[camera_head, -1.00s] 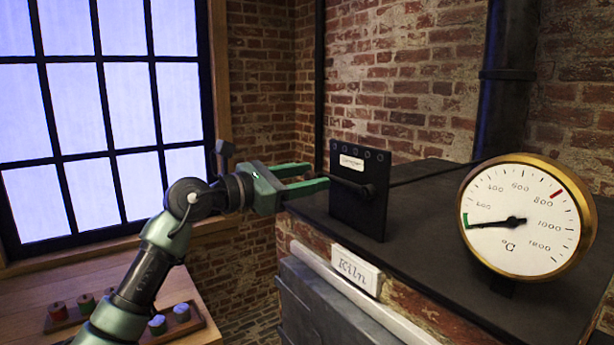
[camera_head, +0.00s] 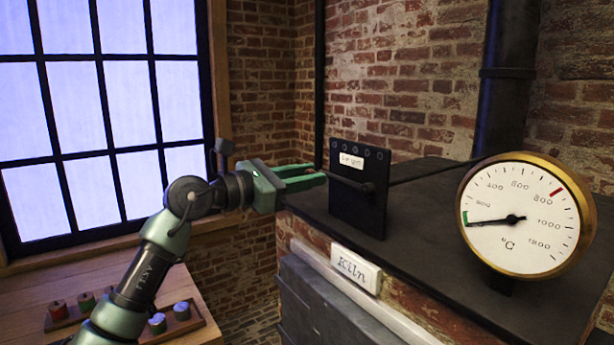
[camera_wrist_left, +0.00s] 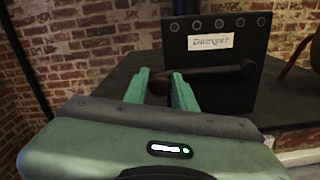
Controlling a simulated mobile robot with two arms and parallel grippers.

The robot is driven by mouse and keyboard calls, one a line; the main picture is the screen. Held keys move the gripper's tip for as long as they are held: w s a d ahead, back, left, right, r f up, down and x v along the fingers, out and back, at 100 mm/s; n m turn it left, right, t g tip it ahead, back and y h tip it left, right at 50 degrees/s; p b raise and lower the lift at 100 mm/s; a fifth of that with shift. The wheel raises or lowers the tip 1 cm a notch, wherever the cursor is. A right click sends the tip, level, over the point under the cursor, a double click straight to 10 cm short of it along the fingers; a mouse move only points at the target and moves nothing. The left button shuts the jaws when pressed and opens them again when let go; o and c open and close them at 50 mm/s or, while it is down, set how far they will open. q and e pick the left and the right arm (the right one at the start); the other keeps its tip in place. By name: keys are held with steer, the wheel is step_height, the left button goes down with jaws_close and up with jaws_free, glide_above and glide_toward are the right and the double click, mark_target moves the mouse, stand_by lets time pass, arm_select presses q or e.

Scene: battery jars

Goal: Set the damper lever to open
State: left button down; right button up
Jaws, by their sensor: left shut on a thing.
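The damper plate (camera_head: 358,205) is a dark upright panel with a row of bolts and a small white label, standing on the kiln top. The damper lever (camera_head: 347,182) is a dark rod that sticks out from the plate toward the left; it also shows in the left wrist view (camera_wrist_left: 218,72). My left gripper (camera_head: 318,174) is shut on the lever's end. My right gripper is in neither view.
The kiln (camera_head: 460,240) has a flat dark top and a "Kiln" sign (camera_head: 355,269). A round brass-rimmed temperature gauge (camera_head: 528,245) stands to the right. A wooden table (camera_head: 215,330) with coloured pots is at lower left. A window and brick walls are behind.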

arm_select(q)
steer(key=shift+r, duration=0.15)
stand_by(0.7)
steer(key=shift+s+r+m+b, duration=0.1)
steer(key=shift+r+m+b, duration=0.55)
steer(key=shift+r+m, duration=0.45)
steer(key=s+d+r+m+b, duration=0.4)
steer(key=s+d+r+m, duration=0.3)
steer(key=m, duration=0.8)
steer(key=shift+s+r+b, duration=0.4)
steer(key=shift+s+r, duration=0.75)
steer(key=shift+r, duration=0.15)
steer(key=c, duration=1.1)
jaws_free()
steer(key=shift+s, duration=0.1)
steer(key=shift+c, duration=0.2)
steer(key=shift+a, duration=0.1)
